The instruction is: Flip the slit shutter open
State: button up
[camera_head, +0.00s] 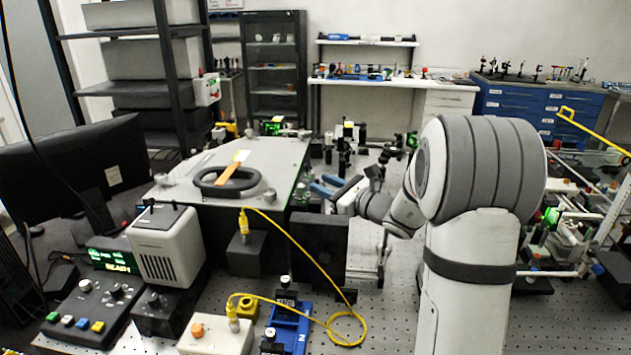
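My gripper (327,185) reaches in from the right, its two blue fingers apart and empty, pointing left. The fingertips are close to the right side of a large grey spectrometer box (285,158). I cannot make out the slit shutter for certain; that side of the box is dark and partly hidden by my gripper. A black square housing (320,245) stands in front of the box, below my gripper. I cannot tell whether the fingers touch anything.
A black handle (228,182) with an orange strip lies on the box lid. A yellow cable (300,248) loops in front of the black housing. A grey instrument (167,243), a control panel (97,310) and a monitor (75,170) crowd the left. Optical posts (343,150) stand behind my gripper.

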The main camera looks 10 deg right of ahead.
jog(key=shift+x, duration=1.45)
jog(key=shift+c, duration=0.4)
grip_shut()
